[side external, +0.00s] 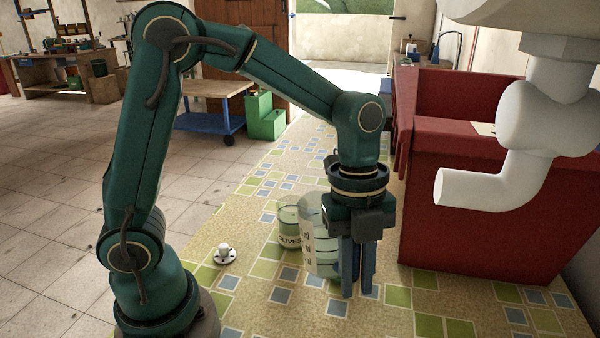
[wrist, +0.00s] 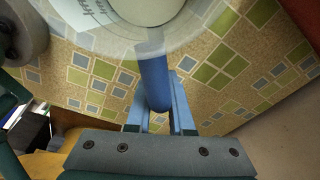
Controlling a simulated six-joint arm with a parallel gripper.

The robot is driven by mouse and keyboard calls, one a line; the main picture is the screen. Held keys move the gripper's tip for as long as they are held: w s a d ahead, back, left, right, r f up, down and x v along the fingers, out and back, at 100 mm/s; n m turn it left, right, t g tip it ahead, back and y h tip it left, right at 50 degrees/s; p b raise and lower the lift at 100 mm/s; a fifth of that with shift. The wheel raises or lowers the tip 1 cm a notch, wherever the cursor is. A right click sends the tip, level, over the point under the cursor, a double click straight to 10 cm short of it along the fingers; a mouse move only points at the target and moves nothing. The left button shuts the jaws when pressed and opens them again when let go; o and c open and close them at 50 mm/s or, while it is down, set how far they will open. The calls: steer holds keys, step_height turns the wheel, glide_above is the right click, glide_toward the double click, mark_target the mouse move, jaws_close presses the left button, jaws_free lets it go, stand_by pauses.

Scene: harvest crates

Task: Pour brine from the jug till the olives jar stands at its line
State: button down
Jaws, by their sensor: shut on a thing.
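The olives jar (side external: 289,228), pale green with an "OLIVES" label, stands upright on the tiled surface, left of the jug and partly behind it. The clear jug (side external: 317,240) has dark markings on its side and looks upright. Whether its base touches the surface, I cannot tell. In the wrist view the jug's round rim (wrist: 190,35) is at the top, and its blue handle (wrist: 153,80) runs down between my fingers. My gripper (side external: 358,288) points down at the jug's right side, shut on that handle. The jar's line and the brine levels are not clear.
A red cabinet (side external: 480,220) rises close on the right. A white curved pipe (side external: 500,160) hangs at the upper right. Tiled surface in front of the jug is clear.

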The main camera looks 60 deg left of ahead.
mark_target(358, 254)
stand_by(0.4)
steer(key=r, duration=0.6)
steer(key=shift+w+a+r, duration=0.15)
steer(key=shift+a, duration=0.2)
steer(key=a+n, duration=0.2)
steer(key=a+r+n, duration=0.1)
steer(key=a+n, duration=0.1)
steer(key=a+n+t, duration=0.1)
steer(key=n, duration=0.1)
steer(key=shift+w+a+r, duration=0.15)
steer(key=shift+w+a, duration=0.25)
steer(key=a+n, duration=0.2)
steer(key=n, duration=0.3)
steer(key=a+n+y, duration=0.1)
steer(key=n, duration=0.4)
steer(key=a+n+t+y, duration=0.1)
steer(key=a+n, duration=0.1)
steer(key=n, duration=0.4)
steer(key=shift+s+a+r, duration=0.1)
steer(key=shift+s+a, duration=0.2)
steer(key=shift+a, duration=0.05)
